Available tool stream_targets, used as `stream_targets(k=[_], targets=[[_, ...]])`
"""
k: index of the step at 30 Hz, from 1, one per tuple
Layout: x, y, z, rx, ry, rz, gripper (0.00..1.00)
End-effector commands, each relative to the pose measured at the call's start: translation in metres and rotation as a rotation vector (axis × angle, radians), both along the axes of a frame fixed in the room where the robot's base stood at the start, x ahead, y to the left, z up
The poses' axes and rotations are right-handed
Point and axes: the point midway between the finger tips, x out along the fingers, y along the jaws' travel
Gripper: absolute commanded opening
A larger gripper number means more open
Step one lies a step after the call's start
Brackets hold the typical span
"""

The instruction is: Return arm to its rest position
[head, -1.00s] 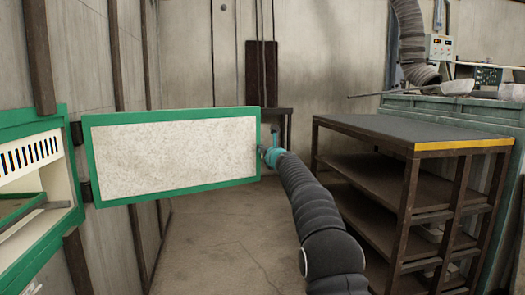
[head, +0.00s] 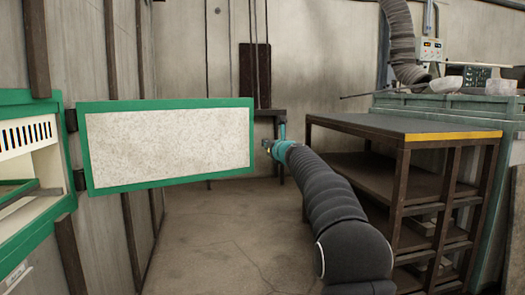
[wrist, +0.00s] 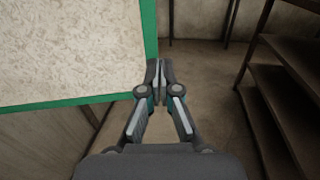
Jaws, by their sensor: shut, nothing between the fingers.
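My gripper (head: 266,144) is at the end of my dark ribbed arm, near the middle of the head view. It is beside the right edge of a green-framed door panel (head: 168,146), which stands swung open from a green and cream cabinet (head: 28,137) at the left. In the wrist view my gripper (wrist: 160,66) is shut, with its fingertips together and nothing between them. The door panel also shows there (wrist: 70,45), to the left of the fingers. A small gap seems to lie between my gripper and the panel in the head view.
A dark shelf table (head: 400,125) with a yellow edge stands right of my arm. The concrete floor (head: 215,240) between the cabinet wall and the shelves is clear.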

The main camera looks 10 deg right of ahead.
Motion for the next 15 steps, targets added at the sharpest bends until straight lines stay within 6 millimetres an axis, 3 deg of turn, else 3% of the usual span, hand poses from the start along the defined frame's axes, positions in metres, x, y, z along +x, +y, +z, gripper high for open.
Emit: stream_targets(k=[6, 11, 13, 15], targets=[[-0.007, -0.003, 0.000, -0.038, -0.010, 0.002, 0.00], [-0.009, 0.004, -0.004, -0.230, -0.051, 0.038, 0.00], [-0.010, 0.009, -0.024, -0.376, -0.053, 0.073, 0.00], [-0.012, 0.014, -0.058, -0.535, -0.037, 0.123, 0.00]])
